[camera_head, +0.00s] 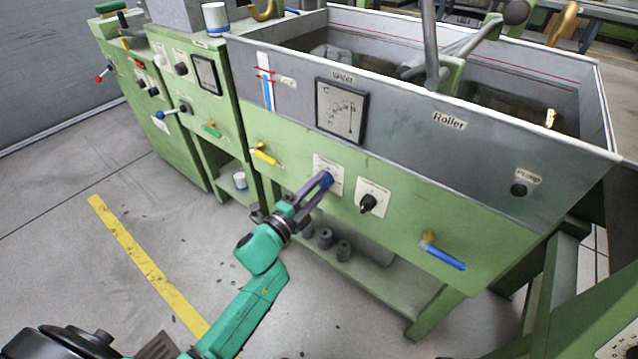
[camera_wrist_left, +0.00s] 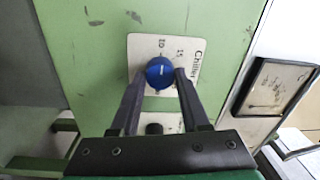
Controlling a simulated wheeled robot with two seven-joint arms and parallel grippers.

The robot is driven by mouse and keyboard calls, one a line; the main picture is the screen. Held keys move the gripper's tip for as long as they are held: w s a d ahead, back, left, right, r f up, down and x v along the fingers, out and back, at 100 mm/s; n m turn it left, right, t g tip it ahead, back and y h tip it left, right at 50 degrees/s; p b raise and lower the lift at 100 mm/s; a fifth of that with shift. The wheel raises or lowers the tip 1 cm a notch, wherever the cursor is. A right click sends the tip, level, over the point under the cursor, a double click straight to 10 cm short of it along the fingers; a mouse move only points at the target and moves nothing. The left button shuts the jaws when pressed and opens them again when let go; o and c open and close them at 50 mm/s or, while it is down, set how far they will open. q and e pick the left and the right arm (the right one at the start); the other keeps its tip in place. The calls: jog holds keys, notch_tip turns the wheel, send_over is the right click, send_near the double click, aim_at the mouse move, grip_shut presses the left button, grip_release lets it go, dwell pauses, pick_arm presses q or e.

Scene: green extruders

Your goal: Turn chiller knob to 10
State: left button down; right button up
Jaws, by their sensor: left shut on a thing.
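The blue chiller knob (camera_head: 327,180) sits on a white dial plate (camera_head: 321,164) on the green front panel. In the left wrist view the knob (camera_wrist_left: 160,72) stands on the plate (camera_wrist_left: 138,47), which reads "Chiller" and shows the numbers 10 and 15. My left gripper (camera_head: 322,184) is shut on the knob. Its two dark fingers (camera_wrist_left: 159,80) lie on either side of it in the wrist view. The knob's pointer setting cannot be read clearly. My right gripper is not in view.
A black knob (camera_head: 368,202) on its own plate is just right of the chiller knob. A yellow-handled valve (camera_head: 264,156) is to the left and a blue-handled valve (camera_head: 445,257) to the right. The open grey tank (camera_head: 480,130) is above. Floor in front is clear.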

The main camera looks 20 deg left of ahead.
pick_arm(q)
jog(key=shift+n, duration=0.3)
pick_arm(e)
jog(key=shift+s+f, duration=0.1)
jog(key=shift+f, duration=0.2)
pick_arm(q)
jog(key=shift+c, duration=2)
grip_release()
jog(key=shift+s, duration=0.1)
